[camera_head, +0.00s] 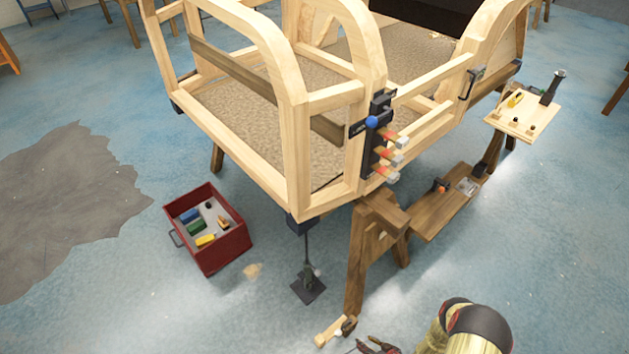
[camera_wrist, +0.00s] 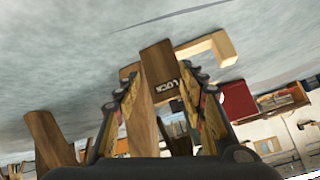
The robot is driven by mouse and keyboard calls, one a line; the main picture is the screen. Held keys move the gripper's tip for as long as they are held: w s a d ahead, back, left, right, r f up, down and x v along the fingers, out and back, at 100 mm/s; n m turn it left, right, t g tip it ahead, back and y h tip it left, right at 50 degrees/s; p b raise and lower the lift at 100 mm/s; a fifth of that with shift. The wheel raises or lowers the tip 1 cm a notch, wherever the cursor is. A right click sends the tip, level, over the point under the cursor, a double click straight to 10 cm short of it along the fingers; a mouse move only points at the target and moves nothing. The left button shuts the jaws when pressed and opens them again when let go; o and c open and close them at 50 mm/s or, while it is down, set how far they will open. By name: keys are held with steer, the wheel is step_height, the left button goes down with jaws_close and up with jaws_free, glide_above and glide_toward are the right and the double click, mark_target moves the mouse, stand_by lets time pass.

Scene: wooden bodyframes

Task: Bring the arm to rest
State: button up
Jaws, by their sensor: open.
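My gripper (camera_head: 376,346) is at the bottom edge of the head view, low beside the foot of a wooden trestle (camera_head: 361,250). Part of my arm shows to its right. In the wrist view my gripper (camera_wrist: 165,88) has its two fingers apart. No object is held between them. Behind the gap stands a brown wooden post (camera_wrist: 150,65) with dark lettering on it. A pale wooden piece (camera_wrist: 205,47) lies beyond the post.
A wooden bodyframe (camera_head: 290,90) rests above the trestle. A red toolbox (camera_head: 241,246) with several items stands on the floor at left. A small pale wooden piece (camera_head: 330,333) lies near my gripper. A wooden tray (camera_head: 510,125) is at right.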

steer(key=w+d+r+m+g+h, duration=0.1)
steer(key=d+r+g+h, duration=0.2)
steer(key=d+r, duration=0.35)
steer(key=w+d+r+m+g+h, duration=0.1)
steer(key=d+r+g+h, duration=0.2)
steer(key=d, duration=0.6)
steer(key=w+d+r+m+g+p, duration=0.1)
steer(key=d+r+m+g+p, duration=0.2)
steer(key=r, duration=2.4)
steer(key=s+a+r+t+p, duration=0.1)
steer(key=s+a+r, duration=0.4)
steer(key=r, duration=1.5)
steer(key=s+a+r+t+p, duration=0.1)
steer(key=s+a+r+t, duration=0.2)
steer(key=a+r, duration=0.6)
steer(key=s+a+r+n+t+p, duration=0.1)
steer(key=s+a+r, duration=0.5)
steer(key=r, duration=2.6)
steer(key=shift+s+a+t+p, duration=0.4)
steer(key=shift+a+t+p, duration=0.15)
steer(key=shift+a+t, duration=0.5)
